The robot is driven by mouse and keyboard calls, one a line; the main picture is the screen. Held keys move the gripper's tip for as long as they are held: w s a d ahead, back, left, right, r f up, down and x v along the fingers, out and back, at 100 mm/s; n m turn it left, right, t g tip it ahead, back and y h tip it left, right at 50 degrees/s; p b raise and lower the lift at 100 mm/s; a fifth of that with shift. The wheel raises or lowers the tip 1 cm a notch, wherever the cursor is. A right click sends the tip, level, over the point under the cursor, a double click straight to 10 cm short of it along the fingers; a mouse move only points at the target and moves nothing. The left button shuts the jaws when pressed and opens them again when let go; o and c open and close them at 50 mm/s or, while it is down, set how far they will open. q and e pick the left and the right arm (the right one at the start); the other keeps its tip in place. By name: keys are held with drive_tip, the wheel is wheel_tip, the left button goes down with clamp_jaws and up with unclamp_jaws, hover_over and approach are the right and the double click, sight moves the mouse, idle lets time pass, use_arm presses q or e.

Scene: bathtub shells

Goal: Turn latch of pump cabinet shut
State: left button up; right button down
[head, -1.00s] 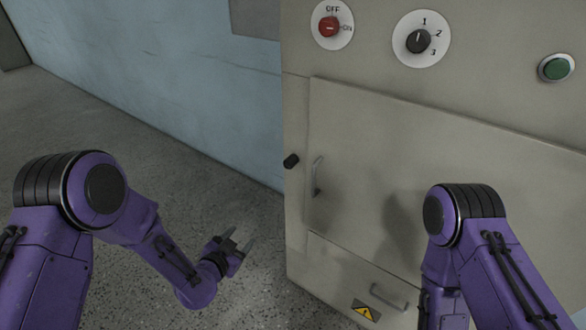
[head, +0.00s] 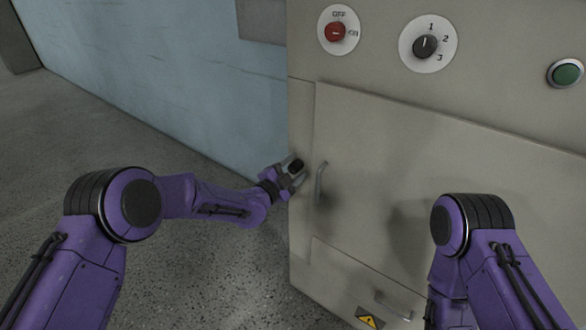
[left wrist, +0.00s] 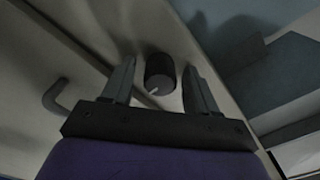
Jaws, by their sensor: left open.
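The latch (head: 296,165) is a small black knob on the cabinet's narrow strip, left of the door handle. In the left wrist view the latch (left wrist: 160,74) shows a pale pointer line on its face. My left gripper (head: 293,170) is at the latch, its fingers open on either side of it. The left wrist view shows the open fingers (left wrist: 161,88) with the knob between them and a gap on each side. The pump cabinet door (head: 440,190) lies flat against the cabinet front. My right gripper is out of view.
A vertical handle (head: 319,184) is just right of the latch. Above are a red switch (head: 335,32), a black selector dial (head: 425,46) and a green button (head: 567,74). A lower handle (head: 393,305) and warning label (head: 369,318) are below. Open floor (head: 100,130) lies left.

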use_arm(q)
drive_tip(key=c, duration=1)
drive_tip(key=shift+n, duration=0.4)
drive_tip(key=shift+c, duration=0.2)
drive_tip(key=shift+n+b, duration=0.55)
drive_tip(key=shift+n, duration=0.55)
drive_tip(key=n, duration=0.4)
drive_tip(key=shift+w+r+n+b, duration=0.1)
drive_tip(key=shift+n+b, duration=0.2)
drive_tip(key=n, duration=0.5)
drive_tip(key=shift+a, duration=0.15)
drive_tip(key=n, duration=0.5)
drive_tip(key=shift+w+r, duration=0.1)
drive_tip(key=shift+a+n, duration=0.1)
drive_tip(key=shift+n, duration=0.2)
